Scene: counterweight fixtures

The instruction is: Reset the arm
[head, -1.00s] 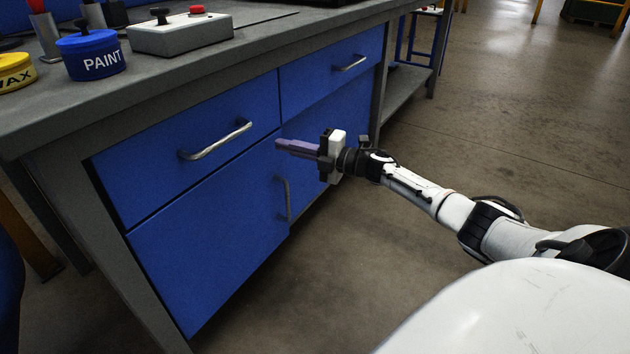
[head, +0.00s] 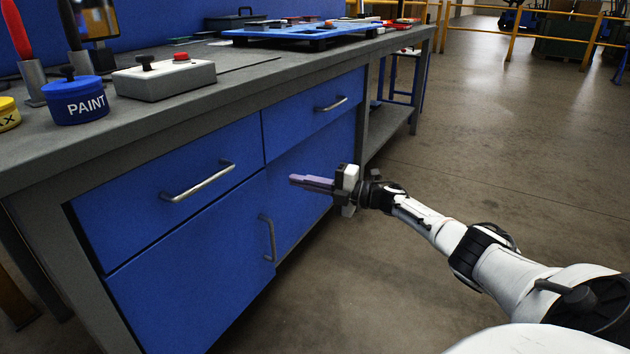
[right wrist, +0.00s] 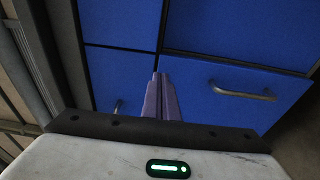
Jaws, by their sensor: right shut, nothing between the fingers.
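My right gripper (head: 292,180) is shut and empty, its purple-grey fingers pressed together and pointing left. It is in front of the blue workbench cabinet, near the door below the drawers; I cannot tell its exact gap to the front. In the right wrist view its fingers (right wrist: 160,77) show closed, with blue cabinet fronts and a drawer handle (right wrist: 243,93) beyond. My right arm (head: 430,220) reaches in from the lower right. My left gripper is not in view.
The grey workbench (head: 30,150) has a left drawer (head: 120,200) and a right drawer (head: 290,110), both looking shut. On top are a blue PAINT tin (head: 78,100), a button box (head: 165,80) and a blue tray (head: 245,36). Open concrete floor (head: 490,140) lies to the right.

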